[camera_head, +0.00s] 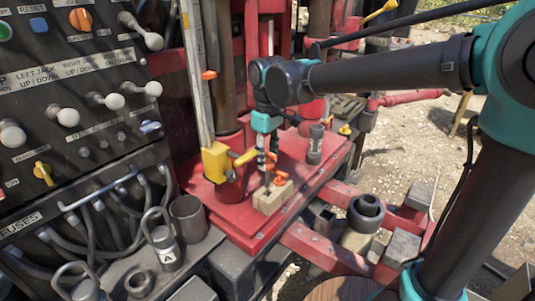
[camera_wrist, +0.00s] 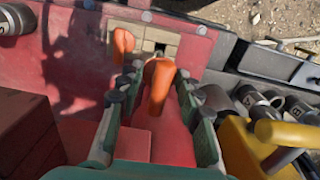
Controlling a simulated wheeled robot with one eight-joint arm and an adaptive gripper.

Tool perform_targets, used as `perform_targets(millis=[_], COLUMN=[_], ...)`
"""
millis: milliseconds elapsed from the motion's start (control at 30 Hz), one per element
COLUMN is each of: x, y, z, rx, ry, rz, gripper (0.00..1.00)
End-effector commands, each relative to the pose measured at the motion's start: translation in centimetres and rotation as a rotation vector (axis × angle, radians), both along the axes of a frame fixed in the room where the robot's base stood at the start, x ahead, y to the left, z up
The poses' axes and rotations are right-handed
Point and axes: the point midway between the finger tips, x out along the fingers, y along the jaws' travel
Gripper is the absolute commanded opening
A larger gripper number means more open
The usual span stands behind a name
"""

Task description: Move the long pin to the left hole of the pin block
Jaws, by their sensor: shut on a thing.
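The tan pin block (camera_head: 270,199) sits on the red deck below my gripper (camera_head: 266,166). In the wrist view the pin block (camera_wrist: 146,34) is at the top, with a dark hole near its middle. My gripper (camera_wrist: 155,100) is shut on an orange-handled pin (camera_wrist: 160,88), which I take to be the long pin. Its handle lies between the two green-grey fingers. Its lower end is hidden, so I cannot tell whether it is in a hole. Another orange-handled pin (camera_wrist: 123,43) stands at the block's left part in the wrist view.
A yellow clamp (camera_head: 216,160) stands close left of my gripper on a red post. A dark cylinder (camera_head: 315,144) stands to the right on the red deck (camera_head: 225,222). Grey shackles, including one marked A (camera_head: 165,252), and an empty cup (camera_head: 187,216) are at the front left.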

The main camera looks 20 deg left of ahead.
Motion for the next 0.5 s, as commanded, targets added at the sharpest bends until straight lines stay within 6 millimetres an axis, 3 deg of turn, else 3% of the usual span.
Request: perform_targets(millis=[500], x=[0.0], y=[0.0], z=[-2.4], rx=[0.000], ry=[0.000], rz=[0.000], gripper=[0.03])
